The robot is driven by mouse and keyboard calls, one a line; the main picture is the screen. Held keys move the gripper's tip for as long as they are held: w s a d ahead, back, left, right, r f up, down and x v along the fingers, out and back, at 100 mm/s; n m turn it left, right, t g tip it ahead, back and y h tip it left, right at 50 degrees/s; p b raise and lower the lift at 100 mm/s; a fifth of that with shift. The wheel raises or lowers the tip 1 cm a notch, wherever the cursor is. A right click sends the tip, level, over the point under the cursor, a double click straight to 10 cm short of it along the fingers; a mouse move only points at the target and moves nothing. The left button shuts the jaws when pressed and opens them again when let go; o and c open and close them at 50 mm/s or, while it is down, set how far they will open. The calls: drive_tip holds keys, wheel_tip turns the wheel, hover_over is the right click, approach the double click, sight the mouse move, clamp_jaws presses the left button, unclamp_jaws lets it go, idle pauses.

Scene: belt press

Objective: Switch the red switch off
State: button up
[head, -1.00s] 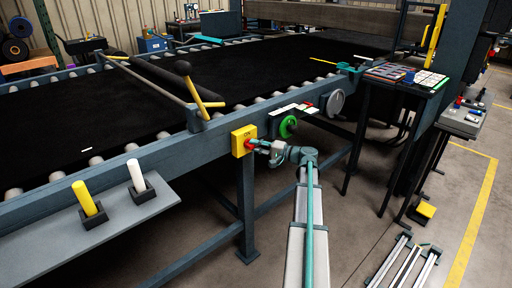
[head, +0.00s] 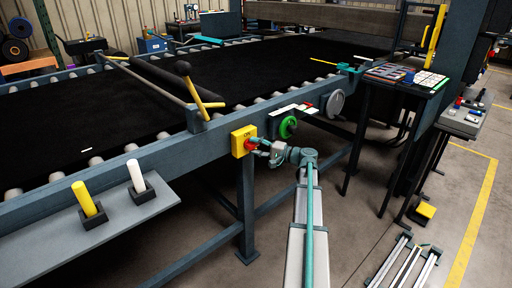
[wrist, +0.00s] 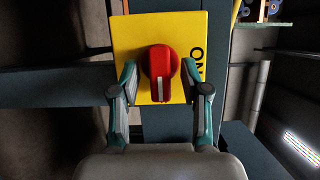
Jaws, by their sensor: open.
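The red switch (wrist: 162,68) is a rotary knob with a white line on its yellow box (wrist: 190,28), marked ON. In the wrist view the white line runs along the knob's handle, up and down in the picture. In the head view the yellow box (head: 238,142) is fixed to the front of the conveyor frame, with the red knob (head: 250,145) on its right face. My gripper (wrist: 161,78) is open, with one finger on each side of the knob. A gap shows between each finger and the knob in the wrist view. The gripper (head: 257,147) also shows at the knob in the head view.
A green round knob (head: 288,127) and a grey disc (head: 335,103) sit on the frame to the right of the box. A frame leg (head: 246,205) stands below it. A shelf (head: 130,222) with yellow and white handles juts out at left.

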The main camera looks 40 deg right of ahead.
drive_tip(key=shift+s, duration=0.1)
drive_tip(key=v, duration=1.2)
